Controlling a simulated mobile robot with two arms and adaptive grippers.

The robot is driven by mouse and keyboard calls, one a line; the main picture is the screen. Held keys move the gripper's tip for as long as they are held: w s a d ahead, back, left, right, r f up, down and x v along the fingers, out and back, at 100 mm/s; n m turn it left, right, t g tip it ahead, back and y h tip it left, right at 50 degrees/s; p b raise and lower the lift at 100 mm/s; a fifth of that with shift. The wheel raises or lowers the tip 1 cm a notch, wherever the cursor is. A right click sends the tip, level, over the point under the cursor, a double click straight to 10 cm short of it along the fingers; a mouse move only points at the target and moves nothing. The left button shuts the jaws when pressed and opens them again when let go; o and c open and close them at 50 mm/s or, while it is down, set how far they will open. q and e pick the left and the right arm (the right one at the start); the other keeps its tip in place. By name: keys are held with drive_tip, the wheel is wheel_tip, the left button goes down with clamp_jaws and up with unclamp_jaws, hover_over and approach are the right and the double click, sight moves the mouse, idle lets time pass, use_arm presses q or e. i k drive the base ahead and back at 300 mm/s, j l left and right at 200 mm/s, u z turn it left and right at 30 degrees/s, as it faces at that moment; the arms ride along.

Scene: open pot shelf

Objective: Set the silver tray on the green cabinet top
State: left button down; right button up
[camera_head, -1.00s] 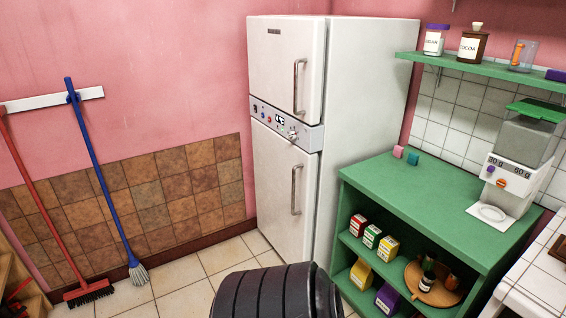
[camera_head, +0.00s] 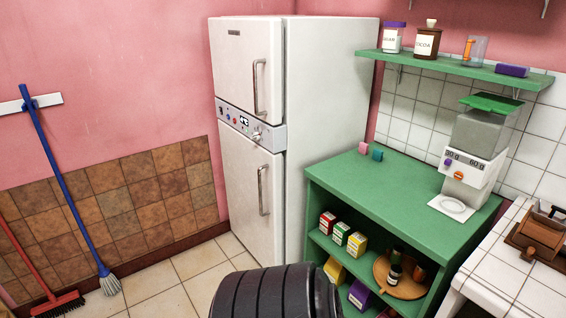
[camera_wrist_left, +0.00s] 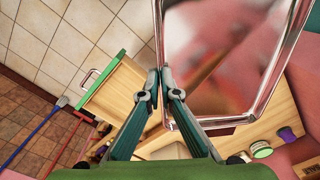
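The green cabinet top (camera_head: 385,190) is in the head view, right of the fridge. Its left and middle parts are bare. The silver tray (camera_wrist_left: 225,60) shows only in the left wrist view, shiny and tilted, cut off by the upper edge. My left gripper (camera_wrist_left: 162,75) has its fingers closed at the tray's left rim, and the tray is held off any surface that I can see. The head view shows neither gripper, and my right gripper is in no view.
A green wall shelf (camera_head: 450,67) hangs above. The fridge (camera_head: 255,130) borders the left. An open wooden drawer (camera_wrist_left: 118,98) shows below.

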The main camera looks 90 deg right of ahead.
sight(377, 189)
drive_tip(key=l+z, duration=0.1)
drive_tip(key=z, duration=3.5)
drive_tip(key=i+j+z, duration=0.1)
drive_tip(key=i+j, duration=0.15)
drive_tip(key=i+j+z, duration=0.15)
drive_tip(key=j, duration=0.2)
drive_tip(key=i+j+z, duration=0.1)
drive_tip(key=i+j, duration=0.2)
drive_tip(key=i+j+z, duration=0.1)
drive_tip(key=j, duration=0.35)
drive_tip(key=i, duration=0.55)
